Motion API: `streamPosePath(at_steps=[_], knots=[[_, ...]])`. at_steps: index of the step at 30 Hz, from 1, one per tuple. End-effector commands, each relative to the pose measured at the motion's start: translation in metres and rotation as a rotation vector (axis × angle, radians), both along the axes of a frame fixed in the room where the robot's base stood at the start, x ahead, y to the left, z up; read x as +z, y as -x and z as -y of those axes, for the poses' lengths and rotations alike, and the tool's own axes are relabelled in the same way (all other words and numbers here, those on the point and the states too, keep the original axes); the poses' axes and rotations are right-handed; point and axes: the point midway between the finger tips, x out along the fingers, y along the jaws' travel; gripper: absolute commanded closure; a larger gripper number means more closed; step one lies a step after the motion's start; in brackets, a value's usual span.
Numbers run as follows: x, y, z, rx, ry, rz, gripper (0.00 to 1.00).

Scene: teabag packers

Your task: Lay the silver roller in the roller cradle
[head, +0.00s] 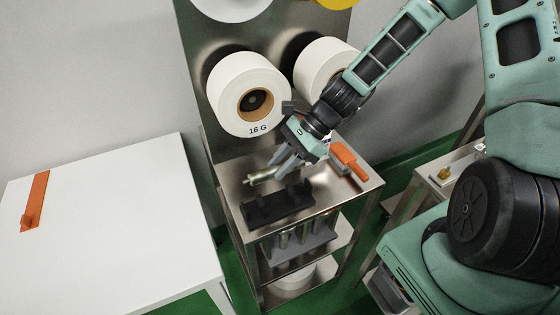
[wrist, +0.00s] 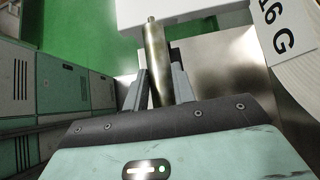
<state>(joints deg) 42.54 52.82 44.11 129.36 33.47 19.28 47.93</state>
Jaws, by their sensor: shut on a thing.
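My gripper (head: 287,163) is shut on the silver roller (head: 262,176) and holds it above the steel shelf of the stand. In the wrist view the roller (wrist: 155,55) sits between my two gripper fingers (wrist: 158,85), and its far end sticks out beyond them. The black roller cradle (head: 278,208) stands on the shelf near its front edge, below my gripper in the head view. No roller is visible in it. The cradle is not seen in the wrist view.
A paper reel marked 16 G (head: 228,92) and a second reel (head: 320,62) hang on the upright panel behind. An orange-handled tool (head: 348,160) lies on the shelf at right. A white table (head: 110,230) stands at left, and a lower shelf holds a grey rack (head: 300,245).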

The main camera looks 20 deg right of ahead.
Motion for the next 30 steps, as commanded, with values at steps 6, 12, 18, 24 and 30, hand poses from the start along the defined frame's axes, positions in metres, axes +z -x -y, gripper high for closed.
streamPosePath(at_steps=[6, 12, 18, 24, 30], knots=[[0.000, 0.000, 0.000, 0.001, -0.013, 0.004, 1.00], [-0.021, 0.000, 0.000, 0.001, -0.012, 0.004, 1.00], [-0.040, 0.000, 0.000, 0.000, -0.011, 0.004, 1.00], [-0.059, 0.000, 0.000, -0.001, -0.012, 0.004, 1.00], [-0.077, 0.000, 0.000, -0.001, -0.011, 0.004, 1.00]])
